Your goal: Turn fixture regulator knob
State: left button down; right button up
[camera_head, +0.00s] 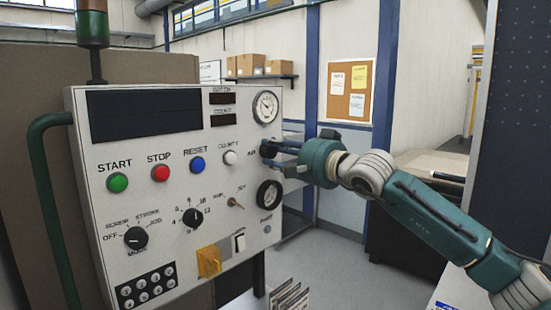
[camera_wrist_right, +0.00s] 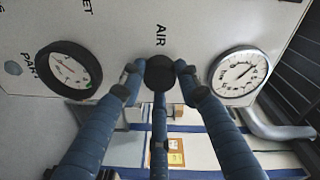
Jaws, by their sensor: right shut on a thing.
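The regulator knob is a dark round knob (camera_wrist_right: 159,73) beside the word AIR in the right wrist view. In the head view the knob (camera_head: 268,148) sits near the right edge of the light control panel (camera_head: 135,205), between two round gauges. My right gripper (camera_head: 273,155) comes in from the right, with its blue fingers at the knob. In the right wrist view the fingers (camera_wrist_right: 158,75) are shut around the knob, one on each side and a third in front. My left gripper is not in view.
A white-faced gauge (camera_head: 265,107) is above the knob and a black-rimmed gauge (camera_head: 269,195) below it. Green, red and blue buttons, dials, a toggle and a yellow part (camera_head: 209,262) are on the panel. A green rail (camera_head: 44,190) runs along its left side.

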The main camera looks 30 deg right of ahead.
jog(key=shift+d+m+b, duration=0.1)
jog(key=shift+m+b, duration=0.45)
jog(key=shift+m, duration=0.35)
jog(key=m+b, duration=0.1)
jog(key=m, duration=0.1)
jog(key=shift+m+g, duration=0.3)
jog(key=m, duration=0.2)
jog(key=shift+d+r+m+b, duration=0.1)
jog(key=shift+m+b, duration=0.2)
jog(key=shift+b, duration=0.1)
jog(key=shift+m+g+y, duration=0.3)
jog(key=shift+m, duration=0.9)
jog(key=m, duration=0.3)
jog(key=shift+y, duration=0.3)
jog(key=m, duration=0.3)
jog(key=shift+m+y, duration=0.3)
jog(key=m, duration=0.4)
jog(key=shift+w+f+g+y, duration=0.1)
jog(key=shift+f+g+y, duration=0.1)
jog(key=shift+g+y, duration=0.2)
jog(key=shift+f+m, duration=0.1)
jog(key=shift+m, duration=1.1)
jog(key=shift+f, duration=0.15)
